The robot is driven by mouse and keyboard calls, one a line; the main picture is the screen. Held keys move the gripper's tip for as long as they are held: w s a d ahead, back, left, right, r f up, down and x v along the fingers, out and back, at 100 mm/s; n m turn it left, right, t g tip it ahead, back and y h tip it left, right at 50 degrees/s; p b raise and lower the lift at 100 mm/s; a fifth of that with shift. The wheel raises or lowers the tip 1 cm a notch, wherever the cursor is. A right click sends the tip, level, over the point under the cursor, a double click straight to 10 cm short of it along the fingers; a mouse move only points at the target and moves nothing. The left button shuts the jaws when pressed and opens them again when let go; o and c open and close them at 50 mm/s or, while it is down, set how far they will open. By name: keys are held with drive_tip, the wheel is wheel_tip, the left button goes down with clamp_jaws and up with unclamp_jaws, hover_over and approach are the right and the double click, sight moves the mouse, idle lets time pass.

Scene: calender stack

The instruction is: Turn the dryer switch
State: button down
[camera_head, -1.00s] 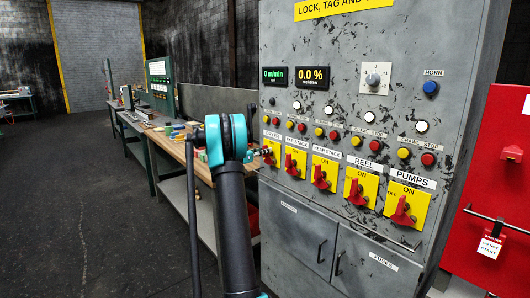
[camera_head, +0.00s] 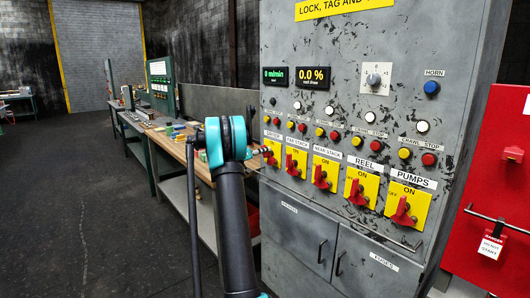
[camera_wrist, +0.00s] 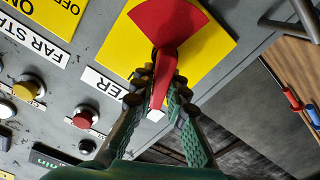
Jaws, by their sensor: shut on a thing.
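The dryer switch (camera_wrist: 168,24) is a red rotary handle on a yellow plate (camera_wrist: 212,48), large at the top of the wrist view. My gripper (camera_wrist: 160,84) has its two dark green fingers on either side of the narrow red lever and is shut on it. A white label (camera_wrist: 108,82) beside the plate is partly hidden and only "ER" reads. In the head view the dryer's yellow plate (camera_head: 272,147) is at the left end of the switch row, largely hidden by my arm. The switch's exact turn cannot be read there.
The grey cabinet (camera_head: 300,225) carries more red switches, including far stack (camera_head: 295,165), near stack (camera_head: 321,178), reel (camera_head: 357,193) and pumps (camera_head: 403,212). Coloured buttons sit above them. A wooden workbench (camera_head: 178,143) stands left of the cabinet. Open floor (camera_head: 75,210) lies further left.

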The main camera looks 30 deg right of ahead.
drive_tip(key=n, duration=0.4)
drive_tip(key=w+f+n, duration=0.1)
drive_tip(key=n, duration=0.3)
drive_tip(key=f+n, duration=0.1)
drive_tip(key=n, duration=0.3)
drive_tip(key=shift+w+a+f+n, duration=0.1)
drive_tip(key=shift+w+f+n, duration=0.1)
drive_tip(key=shift+n, duration=0.1)
idle(0.4)
drive_tip(key=c, duration=1.5)
unclamp_jaws()
drive_tip(key=a, duration=1.2)
drive_tip(key=shift+s, duration=0.45)
